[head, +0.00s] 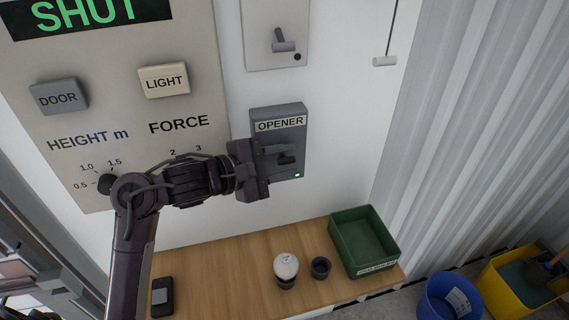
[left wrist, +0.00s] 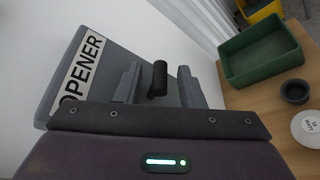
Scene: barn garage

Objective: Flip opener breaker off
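The opener breaker (head: 277,112) is a grey box on the white wall, labelled OPENER, with a small green light lit at its lower right. In the left wrist view the box (left wrist: 110,58) shows its label sideways and a short black lever (left wrist: 159,78). My left gripper (head: 284,156) is in front of the lower part of the box. Its two grey fingers are apart, one on each side of the lever, with gaps visible. In the head view the gripper partly hides the lever. My right gripper is in neither view.
A panel (head: 120,115) with DOOR and LIGHT buttons and dials is left of the breaker. Another switch plate (head: 262,20) is above. Below, a wooden bench (head: 220,275) holds a green bin (head: 342,250), a dark cup (head: 320,267), a white-topped object (head: 286,265) and a black device (head: 162,296).

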